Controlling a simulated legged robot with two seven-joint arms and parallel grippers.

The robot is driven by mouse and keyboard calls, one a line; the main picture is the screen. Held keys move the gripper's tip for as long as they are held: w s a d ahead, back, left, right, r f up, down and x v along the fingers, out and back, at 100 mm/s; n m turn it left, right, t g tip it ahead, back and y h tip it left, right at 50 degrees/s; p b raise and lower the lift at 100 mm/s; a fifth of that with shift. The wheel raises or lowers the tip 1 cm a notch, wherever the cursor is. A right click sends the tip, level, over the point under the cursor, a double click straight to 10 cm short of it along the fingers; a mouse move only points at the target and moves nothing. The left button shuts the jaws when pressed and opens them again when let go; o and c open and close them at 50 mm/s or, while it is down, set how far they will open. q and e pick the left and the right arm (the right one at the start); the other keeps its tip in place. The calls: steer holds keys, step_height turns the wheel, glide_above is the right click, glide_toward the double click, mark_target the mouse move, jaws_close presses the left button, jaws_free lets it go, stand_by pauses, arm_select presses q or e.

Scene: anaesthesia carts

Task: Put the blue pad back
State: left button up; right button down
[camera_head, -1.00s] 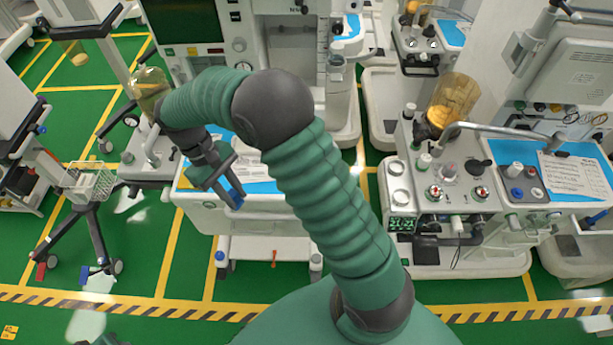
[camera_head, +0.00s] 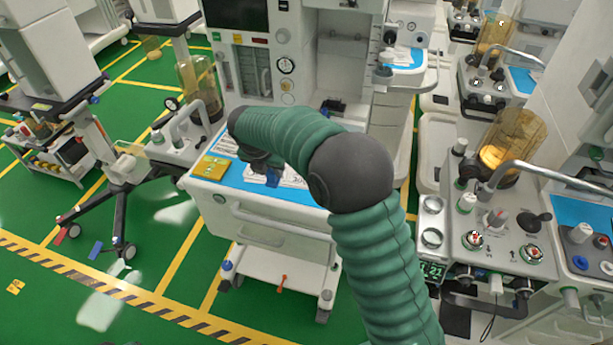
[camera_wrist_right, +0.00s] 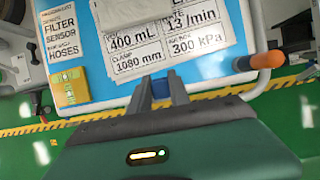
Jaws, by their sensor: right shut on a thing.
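My right gripper (camera_head: 270,178) reaches over the front part of the middle cart's worktop. Its two grey fingers show in the right wrist view (camera_wrist_right: 160,88), a little apart and shut on a small blue piece, the blue pad (camera_head: 273,180). The pad is mostly hidden by the fingers, and its outline is hard to make out. Behind the fingers lies the blue worktop surface (camera_head: 230,175), with printed white cards (camera_wrist_right: 150,45) on it. I cannot tell whether the pad touches the surface. My left gripper is out of view.
A yellow block (camera_head: 210,167) lies on the worktop's left end. An amber canister (camera_head: 510,140) stands on the right cart. Green floor is clear in front.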

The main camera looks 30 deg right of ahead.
steer(key=d, duration=0.4)
steer(key=s+d, duration=0.1)
steer(key=d, duration=0.1)
steer(key=shift+d+f, duration=0.35)
steer(key=shift+d, duration=0.05)
steer(key=shift+s+d, duration=0.15)
steer(key=shift+d, duration=0.4)
steer(key=f, duration=0.2)
steer(key=d+f, duration=0.1)
steer(key=shift+s+d+f+b, duration=0.1)
steer(key=shift+d+f+b, duration=0.05)
steer(key=shift+f+b, duration=0.25)
steer(key=shift+d, duration=0.15)
steer(key=c, duration=1.5)
jaws_free()
steer(key=shift+o, duration=1.3)
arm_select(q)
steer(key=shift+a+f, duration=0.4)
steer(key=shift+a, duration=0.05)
arm_select(e)
steer(key=shift+o, duration=0.2)
steer(key=shift+a, duration=0.25)
steer(key=shift+r, duration=0.2)
